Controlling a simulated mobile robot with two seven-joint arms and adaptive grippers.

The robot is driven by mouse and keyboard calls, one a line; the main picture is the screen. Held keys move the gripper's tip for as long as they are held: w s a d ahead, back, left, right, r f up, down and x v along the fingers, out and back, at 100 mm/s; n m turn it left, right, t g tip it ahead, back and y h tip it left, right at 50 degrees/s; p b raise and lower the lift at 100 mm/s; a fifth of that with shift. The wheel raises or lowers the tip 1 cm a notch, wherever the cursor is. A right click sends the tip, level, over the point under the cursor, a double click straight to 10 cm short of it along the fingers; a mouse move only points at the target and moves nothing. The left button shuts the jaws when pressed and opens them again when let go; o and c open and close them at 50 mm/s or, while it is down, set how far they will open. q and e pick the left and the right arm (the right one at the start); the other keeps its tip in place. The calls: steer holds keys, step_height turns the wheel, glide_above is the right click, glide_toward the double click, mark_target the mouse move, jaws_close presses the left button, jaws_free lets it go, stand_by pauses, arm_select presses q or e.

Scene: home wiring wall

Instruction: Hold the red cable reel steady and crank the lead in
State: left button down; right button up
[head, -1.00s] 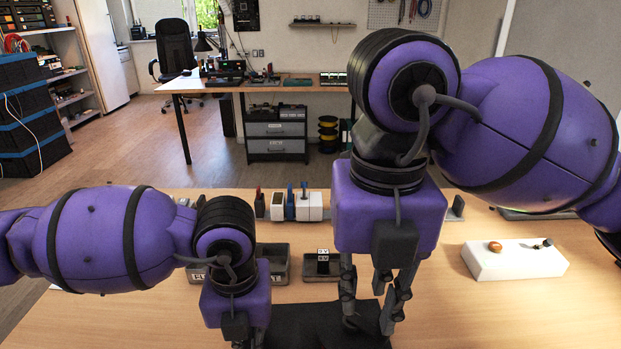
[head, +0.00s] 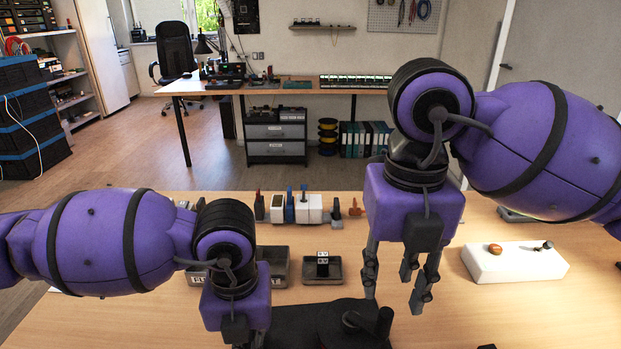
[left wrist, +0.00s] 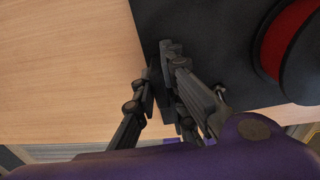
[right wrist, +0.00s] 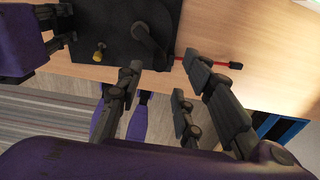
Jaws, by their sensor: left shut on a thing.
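The cable reel stands on a black base plate (head: 285,325) at the table's near edge; its red winding (left wrist: 290,45) shows in the left wrist view under a dark flange. The crank (right wrist: 148,42) and a brass-coloured knob (right wrist: 98,56) show in the right wrist view. The red lead (right wrist: 208,63) sticks out beside the base and ends in a dark tip. My left gripper (left wrist: 158,68) is shut on the base plate's edge; the head view hides its fingertips. My right gripper (head: 394,298) is open and empty, above and beside the crank's upright handle (head: 384,321).
A white block (head: 515,264) with small parts stands at the right. Dark trays (head: 322,281) and a row of small devices (head: 303,209) stand farther back. Bare table lies between the right gripper and the white block.

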mark_target(385, 310)
step_height(385, 310, down, 8)
steer(key=shift+f, duration=0.1)
stand_by(0.4)
jaws_close()
stand_by(1.0)
steer(key=shift+s, duration=0.1)
